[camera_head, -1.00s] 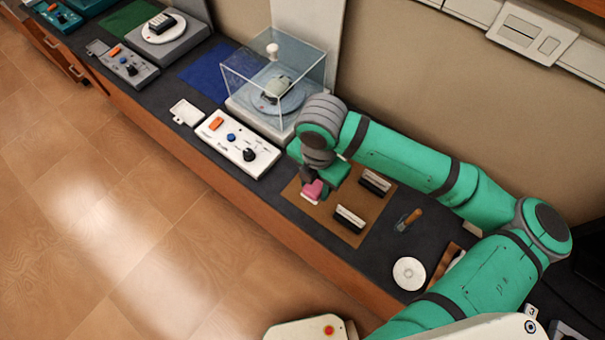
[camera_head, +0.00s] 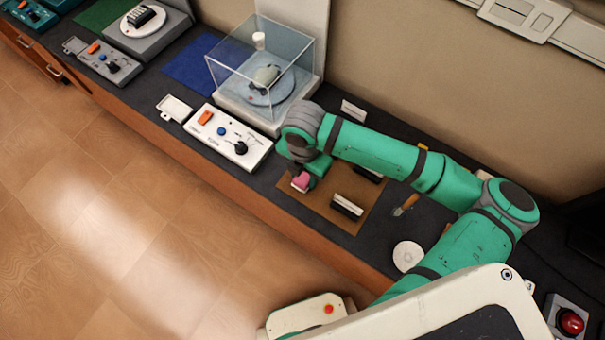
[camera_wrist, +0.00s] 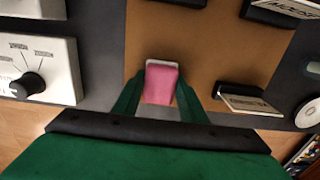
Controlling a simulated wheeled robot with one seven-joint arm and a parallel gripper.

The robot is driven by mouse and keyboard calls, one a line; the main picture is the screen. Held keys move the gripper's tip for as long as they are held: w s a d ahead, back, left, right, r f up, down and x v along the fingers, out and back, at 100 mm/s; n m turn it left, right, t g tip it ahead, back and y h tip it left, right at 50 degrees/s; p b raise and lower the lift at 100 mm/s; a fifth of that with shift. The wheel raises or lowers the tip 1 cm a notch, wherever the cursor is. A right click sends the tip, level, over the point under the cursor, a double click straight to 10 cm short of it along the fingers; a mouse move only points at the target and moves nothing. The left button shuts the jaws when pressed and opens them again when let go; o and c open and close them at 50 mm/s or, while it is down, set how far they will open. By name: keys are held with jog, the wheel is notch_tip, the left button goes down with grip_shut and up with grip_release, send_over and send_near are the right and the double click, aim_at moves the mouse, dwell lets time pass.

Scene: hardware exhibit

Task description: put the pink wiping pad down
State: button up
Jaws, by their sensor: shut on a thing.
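The pink wiping pad (camera_head: 301,181) is at the left front part of the brown mat (camera_head: 322,207). It is a small pink block with a whitish edge, and in the wrist view the pad (camera_wrist: 160,82) sits between both green fingers. My gripper (camera_wrist: 160,95) is shut on it and points down at the mat. I cannot tell whether the pad touches the mat or hangs just above it. In the head view my arm's wrist hides part of the mat and my fingertips.
Two dark holders with white labels stand on the mat, one at the front (camera_head: 347,206) and one partly behind my arm (camera_head: 368,174). A white control panel (camera_head: 228,136) and a clear display case (camera_head: 262,75) are to the left. A white disc (camera_head: 407,256) lies to the right.

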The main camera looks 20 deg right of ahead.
aim_at(304, 176)
jog(key=o, duration=1.1)
jog(key=shift+f, duration=0.1)
jog(key=shift+r, duration=0.5)
notch_tip(304, 176, up, 11)
jog(key=shift+r, duration=0.15)
